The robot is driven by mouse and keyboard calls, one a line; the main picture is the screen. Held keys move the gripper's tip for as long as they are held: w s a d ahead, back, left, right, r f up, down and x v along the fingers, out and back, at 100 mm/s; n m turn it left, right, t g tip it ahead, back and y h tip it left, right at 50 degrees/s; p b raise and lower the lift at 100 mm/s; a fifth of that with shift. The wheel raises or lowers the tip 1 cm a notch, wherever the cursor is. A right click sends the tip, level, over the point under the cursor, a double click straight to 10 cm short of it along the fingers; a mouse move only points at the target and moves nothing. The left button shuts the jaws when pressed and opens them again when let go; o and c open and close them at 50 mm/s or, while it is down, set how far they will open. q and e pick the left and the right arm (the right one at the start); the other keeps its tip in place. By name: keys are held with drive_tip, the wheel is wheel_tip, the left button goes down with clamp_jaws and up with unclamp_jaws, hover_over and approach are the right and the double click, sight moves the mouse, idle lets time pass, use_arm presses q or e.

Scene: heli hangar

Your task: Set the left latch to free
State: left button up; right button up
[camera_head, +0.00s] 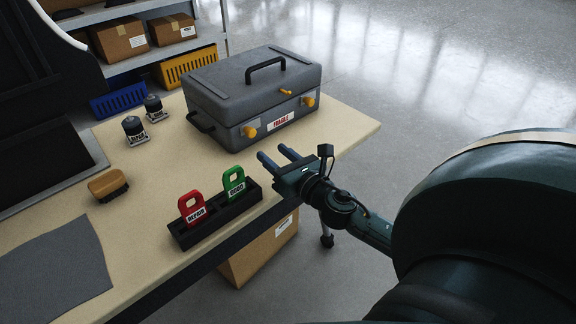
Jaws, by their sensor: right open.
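A closed grey case (232,95) with a black top handle stands on the table. Its front face carries a yellow left latch (249,131) and a yellow right latch (309,101), with a red-and-white label (281,121) between them. A small orange-yellow piece (286,92) sits at the lid's front edge. I cannot tell how the latches are set. My right gripper (274,153) is open and empty, in front of the case near the table's front edge. Its fingers point toward the case, below the left latch in the picture and apart from it. My left gripper is out of view.
A black holder (218,222) with a red tag (192,208) and a green tag (234,184) stands close left of my gripper. A brush (107,185), a grey cloth (52,266) and two dark-topped small items (134,130) lie farther left on the table (153,190).

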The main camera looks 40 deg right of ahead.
drive_tip(key=shift+s, duration=2.25)
